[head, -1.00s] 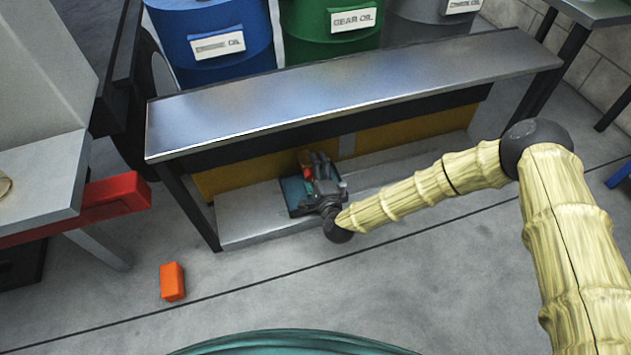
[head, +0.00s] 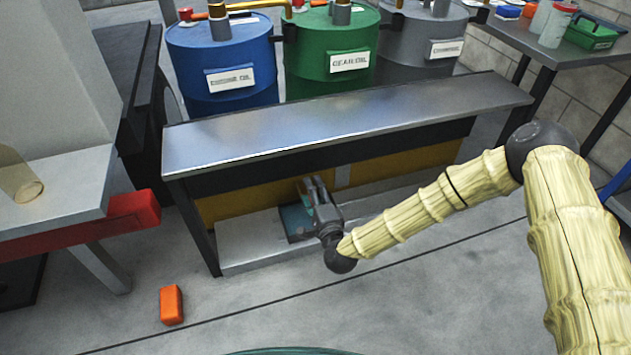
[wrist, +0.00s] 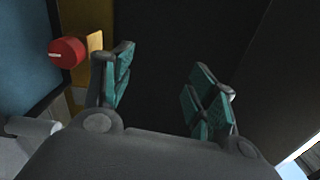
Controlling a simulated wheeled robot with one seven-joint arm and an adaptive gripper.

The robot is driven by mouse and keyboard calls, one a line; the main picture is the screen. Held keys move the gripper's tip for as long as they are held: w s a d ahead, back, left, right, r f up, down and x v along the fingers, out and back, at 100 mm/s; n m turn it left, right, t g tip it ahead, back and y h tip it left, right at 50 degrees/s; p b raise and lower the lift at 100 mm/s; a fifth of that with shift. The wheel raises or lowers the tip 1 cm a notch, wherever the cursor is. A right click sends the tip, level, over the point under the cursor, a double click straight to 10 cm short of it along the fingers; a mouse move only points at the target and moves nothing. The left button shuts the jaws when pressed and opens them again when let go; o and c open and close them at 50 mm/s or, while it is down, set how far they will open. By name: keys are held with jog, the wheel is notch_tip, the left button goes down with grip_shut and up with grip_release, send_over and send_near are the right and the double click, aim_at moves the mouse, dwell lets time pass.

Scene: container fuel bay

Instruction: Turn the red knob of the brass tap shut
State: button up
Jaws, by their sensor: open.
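A round red knob (wrist: 67,53) with a pale mark shows at the upper left of the wrist view, in front of a brass-coloured piece (wrist: 95,55). I cannot make out the tap's full body. My gripper (wrist: 165,85) is open and empty, with its teal-padded fingers spread. The knob lies outside the jaws, to the left of the left finger, with no visible contact. In the head view my gripper (head: 313,184) is under the front of the metal bench and mostly hides the knob.
The metal bench (head: 340,118) stands over my gripper. A teal tray (head: 294,222) lies on its low shelf (head: 250,257). An orange block (head: 171,304) is on the floor at left. Labelled blue (head: 225,50) and green (head: 330,42) drums stand behind the bench.

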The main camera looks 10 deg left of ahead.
jog(key=p+v, duration=0.3)
jog(key=v, duration=0.5)
jog(key=shift+s+d, duration=0.2)
jog(key=shift+s, duration=0.1)
dwell(0.9)
jog(key=shift+f, duration=0.15)
dwell(0.4)
